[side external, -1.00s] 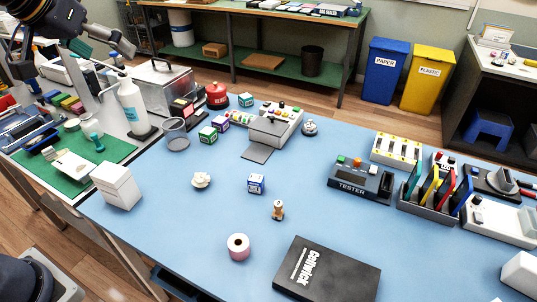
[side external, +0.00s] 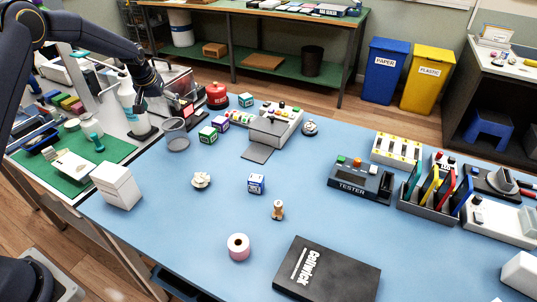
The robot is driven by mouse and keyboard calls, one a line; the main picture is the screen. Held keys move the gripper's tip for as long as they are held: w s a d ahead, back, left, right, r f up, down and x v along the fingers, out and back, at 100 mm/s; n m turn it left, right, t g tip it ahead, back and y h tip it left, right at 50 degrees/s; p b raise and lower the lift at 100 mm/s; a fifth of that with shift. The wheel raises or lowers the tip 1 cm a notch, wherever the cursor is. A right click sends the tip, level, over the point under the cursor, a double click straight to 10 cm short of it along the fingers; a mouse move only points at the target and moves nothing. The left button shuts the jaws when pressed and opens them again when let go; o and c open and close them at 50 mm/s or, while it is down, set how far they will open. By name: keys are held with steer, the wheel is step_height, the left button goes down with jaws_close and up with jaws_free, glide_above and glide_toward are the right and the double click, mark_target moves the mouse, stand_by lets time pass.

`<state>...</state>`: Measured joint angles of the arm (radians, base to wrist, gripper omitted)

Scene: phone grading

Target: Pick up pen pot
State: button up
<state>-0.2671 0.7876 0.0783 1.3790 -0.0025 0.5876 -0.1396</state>
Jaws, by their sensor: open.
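The pen pot (side external: 177,138) looks like a grey mesh cup, standing upright and apparently empty on the blue table near its far left edge. My gripper (side external: 149,103) is at the upper left, pointing down. It is above and to the left of the pot, in front of the white bottle and the metal box in this view, and apart from the pot. Its jaws are open with nothing seen between them; the fingers are small and dark here.
A white bottle (side external: 128,98) and a metal box (side external: 178,78) stand close behind my gripper. Small boxes, one green (side external: 208,134), sit right of the pot. The table (side external: 160,230) is fairly clear in front of the pot.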

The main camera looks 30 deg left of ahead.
mark_target(173, 124)
steer(key=x, duration=1.1)
steer(key=shift+w+d, duration=0.15)
steer(key=shift+w, duration=0.05)
steer(key=c, duration=1.5)
